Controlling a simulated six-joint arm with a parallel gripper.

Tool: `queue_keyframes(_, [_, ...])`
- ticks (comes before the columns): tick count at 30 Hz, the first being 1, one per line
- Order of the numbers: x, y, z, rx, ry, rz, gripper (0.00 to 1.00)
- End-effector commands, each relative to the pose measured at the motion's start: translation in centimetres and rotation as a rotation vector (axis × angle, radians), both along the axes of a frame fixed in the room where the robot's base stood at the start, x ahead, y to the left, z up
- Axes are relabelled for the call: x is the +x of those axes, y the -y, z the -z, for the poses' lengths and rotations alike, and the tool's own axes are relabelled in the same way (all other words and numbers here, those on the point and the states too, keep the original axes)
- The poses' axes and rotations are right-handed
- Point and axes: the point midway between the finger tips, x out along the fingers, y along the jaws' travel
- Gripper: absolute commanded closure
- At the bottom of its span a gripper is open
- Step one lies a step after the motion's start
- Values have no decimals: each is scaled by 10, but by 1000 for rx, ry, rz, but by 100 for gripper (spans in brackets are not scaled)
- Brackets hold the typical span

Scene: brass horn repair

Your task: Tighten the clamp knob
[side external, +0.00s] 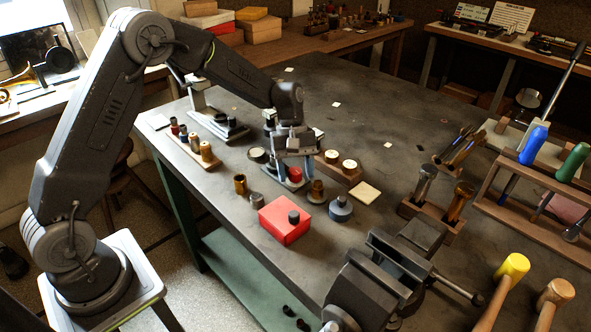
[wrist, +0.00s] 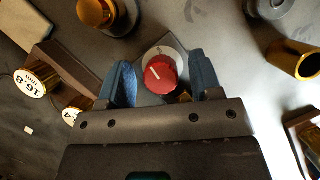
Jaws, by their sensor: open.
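The clamp knob (wrist: 160,74) is red and round with a white line across its top. It sits over a grey base plate (wrist: 171,46) with a rounded end, in the middle of the wrist view. The red knob also shows in the side view (side external: 295,174), partly hidden by my gripper (side external: 293,166). My gripper (wrist: 160,64) is open, with one blue finger on each side of the knob. Small gaps show between the knob and both fingers in the wrist view. How far down the fingers reach beside the knob is hard to tell.
A brass-topped piece (side external: 317,191) and a wooden block with two white-topped gauges (side external: 330,168) stand close by. A brass cylinder (side external: 240,184), a red box (side external: 285,220) and a grey round piece (side external: 341,208) stand nearer the front. A vise (side external: 375,280) is at the table's front.

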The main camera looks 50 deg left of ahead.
Motion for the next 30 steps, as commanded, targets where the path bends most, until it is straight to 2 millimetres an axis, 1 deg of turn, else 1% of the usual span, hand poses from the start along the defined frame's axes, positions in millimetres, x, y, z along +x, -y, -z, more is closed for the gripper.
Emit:
queue_keyframes(5, [0,0,-1,-1,-1,0,41])
queue_keyframes(8, [2,-3,-7,0,1,0,41])
queue_keyframes(11, [5,-8,-21,0,3,-1,41])
queue_keyframes(18, [16,-25,-71,0,6,-2,41])
queue_keyframes(24, [23,-38,-106,2,3,-2,41])
queue_keyframes(27, [25,-42,-117,0,1,0,41])
queue_keyframes(30, [26,-45,-124,0,1,0,41])
